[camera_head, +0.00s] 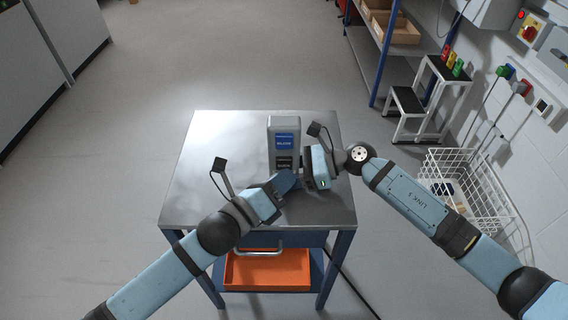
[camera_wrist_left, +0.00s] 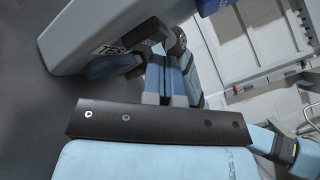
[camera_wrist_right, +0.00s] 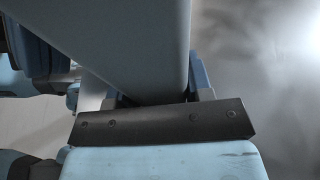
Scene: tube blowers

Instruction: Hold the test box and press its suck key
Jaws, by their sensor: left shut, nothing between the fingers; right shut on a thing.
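The test box (camera_head: 284,126) is a grey upright box on the metal table, with a blue label on top and a dark panel lower on its front. My right gripper (camera_head: 304,163) is shut on the box from the right side. In the right wrist view the box (camera_wrist_right: 150,45) fills the space between the fingers. My left gripper (camera_head: 291,179) is shut and empty, its tips close in front of the box's lower front. The box (camera_wrist_left: 85,40) also shows at upper left in the left wrist view.
The metal table (camera_head: 220,150) is bare around the box, with free room on its left. An orange bin (camera_head: 267,272) sits beneath it. A white wire basket (camera_head: 478,200), a step stool (camera_head: 425,105) and a shelf stand to the right, off the table.

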